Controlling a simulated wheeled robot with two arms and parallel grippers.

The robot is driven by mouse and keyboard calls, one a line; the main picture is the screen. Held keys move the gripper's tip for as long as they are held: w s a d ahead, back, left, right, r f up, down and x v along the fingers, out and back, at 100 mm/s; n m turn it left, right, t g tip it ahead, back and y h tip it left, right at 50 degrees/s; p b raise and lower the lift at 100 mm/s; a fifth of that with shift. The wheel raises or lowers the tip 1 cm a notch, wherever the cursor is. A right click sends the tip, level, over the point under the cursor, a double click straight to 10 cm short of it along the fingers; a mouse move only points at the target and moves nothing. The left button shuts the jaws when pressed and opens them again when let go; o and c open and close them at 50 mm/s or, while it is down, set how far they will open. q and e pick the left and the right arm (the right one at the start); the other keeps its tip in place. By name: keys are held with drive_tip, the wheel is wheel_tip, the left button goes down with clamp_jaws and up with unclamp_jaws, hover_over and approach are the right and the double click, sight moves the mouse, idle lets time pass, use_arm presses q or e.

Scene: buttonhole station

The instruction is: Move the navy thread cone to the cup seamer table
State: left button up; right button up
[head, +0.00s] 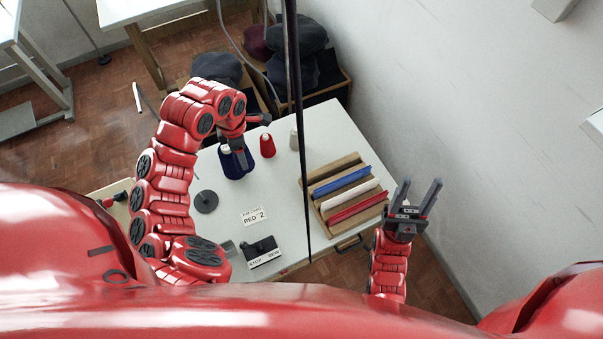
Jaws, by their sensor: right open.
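The navy thread cone (231,167) stands on the white table (217,216), left of a small red cone (267,146) and a pale cone (294,140). My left gripper (238,153) is over the navy cone and hides part of its top; whether its fingers are closed on it cannot be made out. My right gripper (417,194) is open and empty, fingers pointing up the picture, at the right edge of the table beside the wooden tray. I cannot tell which table is the cup seamer table.
A wooden tray (320,208) holds blue, white and red rolls. A card reading "RED 2" (254,216), a dark disc (205,201) and a black stand (262,250) lie in front. Bins of dark cloth (297,45) stand behind; other tables are upper left. A dark pole crosses the view.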

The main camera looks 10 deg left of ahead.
use_arm(q)
drive_tip(key=s+d+f+n+p, duration=0.2)
drive_tip(key=s+d, duration=0.2)
drive_tip(key=s, duration=0.6)
wheel_tip(320, 180, down, 14)
drive_tip(key=b, duration=0.5)
drive_tip(key=w+f+b, duration=0.1)
drive_tip(key=w+b, duration=0.1)
drive_tip(key=w, duration=0.3)
drive_tip(key=w+d+f+b, duration=0.1)
drive_tip(key=w+f+b, duration=0.1)
drive_tip(key=w, duration=0.3)
drive_tip(key=w+f+b, duration=0.1)
drive_tip(key=w+b, duration=0.1)
drive_tip(key=w, duration=0.3)
drive_tip(key=shift+w+d+f, duration=0.2)
drive_tip(key=shift+w+d, duration=0.15)
drive_tip(key=shift+d, duration=0.05)
drive_tip(key=shift+f, duration=0.3)
drive_tip(key=o, duration=1.4)
drive_tip(key=shift+f, duration=0.1)
